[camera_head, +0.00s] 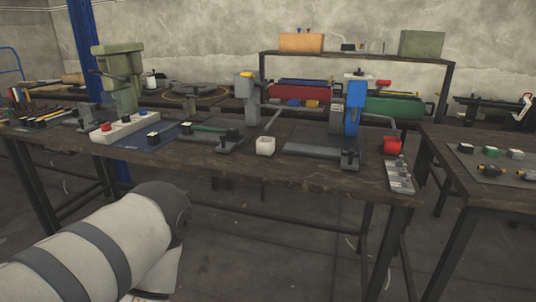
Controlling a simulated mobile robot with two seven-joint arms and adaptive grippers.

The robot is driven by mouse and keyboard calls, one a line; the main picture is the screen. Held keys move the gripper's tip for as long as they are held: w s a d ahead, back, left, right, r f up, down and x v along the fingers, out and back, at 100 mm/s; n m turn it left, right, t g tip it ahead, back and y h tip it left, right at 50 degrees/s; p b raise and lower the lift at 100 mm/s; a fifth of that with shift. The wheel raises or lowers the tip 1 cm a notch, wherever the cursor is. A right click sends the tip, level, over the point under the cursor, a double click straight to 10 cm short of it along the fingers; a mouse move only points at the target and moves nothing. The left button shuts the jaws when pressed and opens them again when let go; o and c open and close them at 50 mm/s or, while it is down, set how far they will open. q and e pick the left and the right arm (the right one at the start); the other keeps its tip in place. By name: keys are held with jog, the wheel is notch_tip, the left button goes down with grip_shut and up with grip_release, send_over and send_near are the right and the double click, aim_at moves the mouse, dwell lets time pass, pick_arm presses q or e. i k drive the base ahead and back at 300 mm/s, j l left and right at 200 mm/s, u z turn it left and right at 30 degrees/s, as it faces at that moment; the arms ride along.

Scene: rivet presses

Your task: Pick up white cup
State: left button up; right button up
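A small white, square-sided cup (265,146) stands upright on the dark wooden workbench (330,178), near the middle of its front edge. It sits between two press bases and nothing touches it from my side. My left arm comes in from the lower left, well below and in front of the bench. Its gripper is not clearly visible; the arm ends in a dark grey joint. My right arm and gripper are outside the view.
A blue press (352,108) stands right of the cup and a grey press (246,88) behind it. A green press (118,72) and a white box with buttons (125,127) are left. A red item (392,146) lies right. Another table (480,183) adjoins at right.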

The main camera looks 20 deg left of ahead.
aim_at(266, 145)
jog(key=i+j+z, duration=0.3)
jog(key=j, duration=0.15)
jog(key=j+z, duration=0.3)
jog(key=j, duration=0.15)
jog(key=i+j+z, duration=0.15)
jog(key=j+z, duration=0.15)
jog(key=j, duration=0.2)
jog(key=j+z, duration=0.3)
jog(key=j, duration=0.2)
jog(key=i+j, duration=0.05)
